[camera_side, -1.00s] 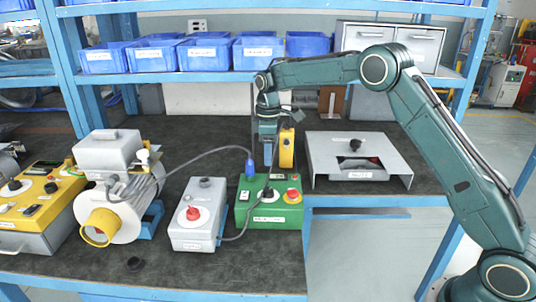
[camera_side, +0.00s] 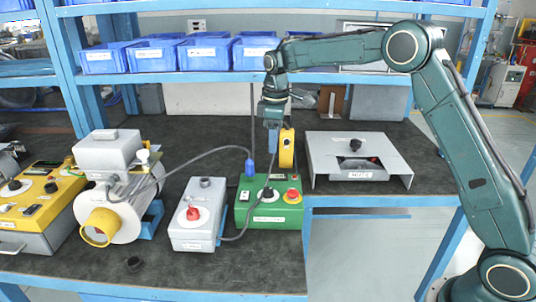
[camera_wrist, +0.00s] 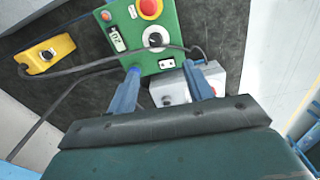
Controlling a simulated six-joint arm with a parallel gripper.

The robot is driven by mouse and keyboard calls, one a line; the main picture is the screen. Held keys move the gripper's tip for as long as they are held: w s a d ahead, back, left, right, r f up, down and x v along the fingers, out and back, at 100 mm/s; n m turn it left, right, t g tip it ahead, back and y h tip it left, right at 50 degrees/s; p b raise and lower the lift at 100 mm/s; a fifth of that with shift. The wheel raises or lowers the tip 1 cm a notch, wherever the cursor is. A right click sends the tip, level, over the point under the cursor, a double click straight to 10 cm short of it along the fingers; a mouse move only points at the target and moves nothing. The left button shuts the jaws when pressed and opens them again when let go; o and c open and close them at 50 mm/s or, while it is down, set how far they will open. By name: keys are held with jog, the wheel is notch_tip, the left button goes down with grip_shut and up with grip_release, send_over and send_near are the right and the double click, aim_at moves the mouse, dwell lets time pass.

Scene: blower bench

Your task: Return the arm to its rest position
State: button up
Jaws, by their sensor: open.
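My gripper (camera_side: 273,145) hangs pointing down above the back of the green control box (camera_side: 268,212), apart from it. The box has a black knob, a small display, and a red button on a yellow ring. In the wrist view my gripper (camera_wrist: 161,70) shows two blue fingers spread apart with nothing between them. The green box (camera_wrist: 136,22) shows beyond the fingertips, with a dark cable across it. My arm reaches in from the right, its elbow in front of the upper shelf.
A grey box with a red knob (camera_side: 199,228) stands left of the green box, then the blower (camera_side: 130,200) and a yellow box (camera_side: 45,205). A yellow unit (camera_side: 286,150) stands beside my gripper. A grey cover (camera_side: 320,150) is at right. Blue bins (camera_side: 155,54) line the shelf.

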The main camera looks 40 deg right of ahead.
jog(key=s+a+r+m+t, duration=0.1)
jog(key=s+r+m, duration=0.1)
jog(key=s+r, duration=0.55)
jog(key=s+a+r+m+t, duration=0.15)
jog(key=s+r, duration=0.35)
jog(key=s, duration=0.6)
jog(key=s+f+m+t, duration=0.1)
jog(key=s+f+m, duration=0.1)
jog(key=s, duration=0.7)
jog(key=s+f+m+t, duration=0.1)
jog(key=s+f+m, duration=0.1)
jog(key=s, duration=0.8)
jog(key=shift+s+a+f+m, duration=0.15)
jog(key=shift+s+m, duration=0.05)
jog(key=shift+m, duration=0.15)
jog(key=shift+o, duration=0.3)
jog(key=shift+w+t, duration=0.1)
jog(key=shift+t, duration=0.15)
